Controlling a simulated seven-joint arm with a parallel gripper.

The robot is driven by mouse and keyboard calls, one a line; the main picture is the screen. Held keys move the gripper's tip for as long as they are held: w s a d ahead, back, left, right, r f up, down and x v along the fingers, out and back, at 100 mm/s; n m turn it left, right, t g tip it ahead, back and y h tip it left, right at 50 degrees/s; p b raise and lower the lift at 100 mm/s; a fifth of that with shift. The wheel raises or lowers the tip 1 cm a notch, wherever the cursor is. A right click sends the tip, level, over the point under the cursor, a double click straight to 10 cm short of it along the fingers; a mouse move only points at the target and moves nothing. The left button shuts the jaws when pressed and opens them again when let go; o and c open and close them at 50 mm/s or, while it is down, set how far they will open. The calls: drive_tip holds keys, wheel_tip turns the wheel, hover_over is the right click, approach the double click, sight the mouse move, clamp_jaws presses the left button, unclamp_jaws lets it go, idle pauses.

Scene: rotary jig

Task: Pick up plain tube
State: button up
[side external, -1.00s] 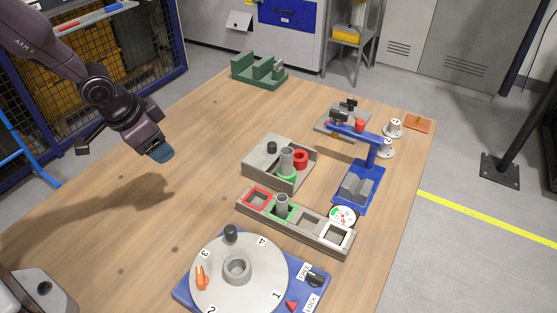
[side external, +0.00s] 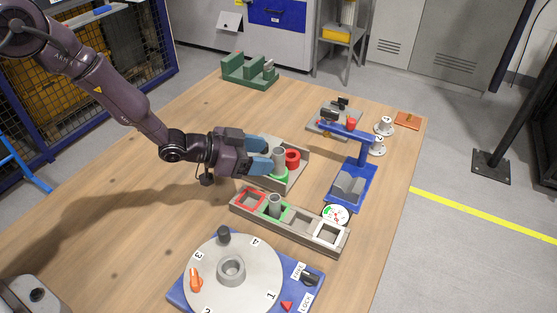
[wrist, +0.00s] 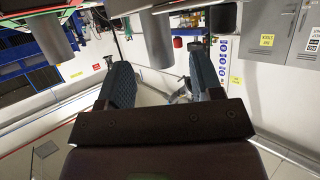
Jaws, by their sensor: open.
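A plain grey tube (side external: 279,158) stands upright in the grey tray (side external: 297,177), with green at its foot. My gripper (side external: 272,156) has come to it from the left, level and low, with its blue fingertips by the tube. In the wrist view the two fingers (wrist: 163,82) are spread apart, and a grey tube (wrist: 157,42) shows in the gap at their tips. I cannot tell if they touch it.
A red ring part (side external: 292,158) sits in the tray just beyond the tube. The long rail (side external: 300,222) lies in front, then the round turntable (side external: 255,290). A blue stand (side external: 352,180) is at right. The table's left side is clear.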

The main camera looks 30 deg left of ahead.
sight(286, 170)
drive_tip(key=shift+x, duration=3.15)
drive_tip(key=shift+r, duration=0.1)
drive_tip(key=c, duration=1.1)
drive_tip(key=shift+r, duration=0.1)
